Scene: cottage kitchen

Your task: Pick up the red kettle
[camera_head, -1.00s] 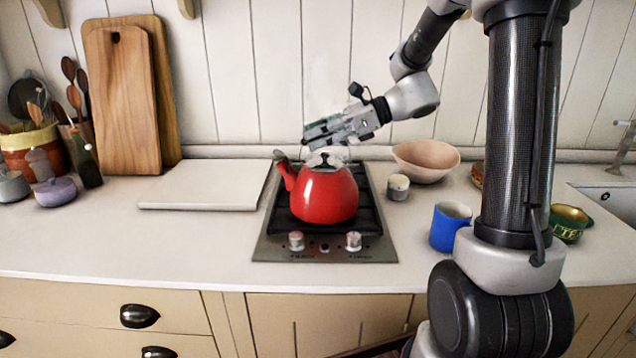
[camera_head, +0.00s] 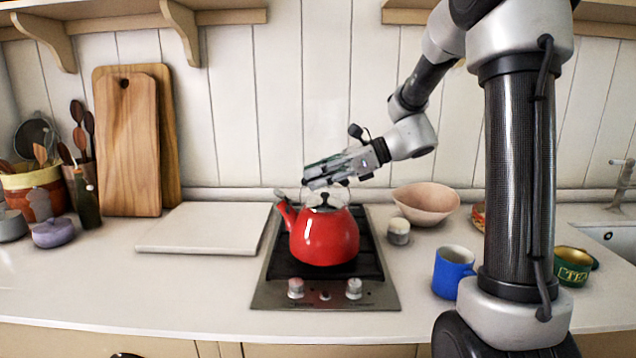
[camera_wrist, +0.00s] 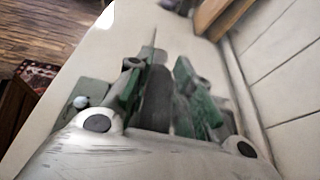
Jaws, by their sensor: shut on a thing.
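The red kettle (camera_head: 323,238) is upright over the black hob (camera_head: 380,296), its spout pointing left. I cannot tell whether its base touches the hob. Its pale handle arches over the lid and is partly hidden by my gripper. My gripper (camera_head: 312,182) reaches in from the right at the top of the kettle and is shut on its handle. In the wrist view, the green and grey fingers (camera_wrist: 158,95) show with a dark grey part between them; the kettle's red body is not visible there.
A white slab (camera_head: 200,230) lies left of the hob. A small pale-topped jar (camera_head: 398,232), a pink bowl (camera_head: 426,203) and a blue mug (camera_head: 452,272) stand on the right. Wooden boards (camera_head: 130,140) lean on the wall behind. A shelf (camera_head: 120,20) overhangs the back.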

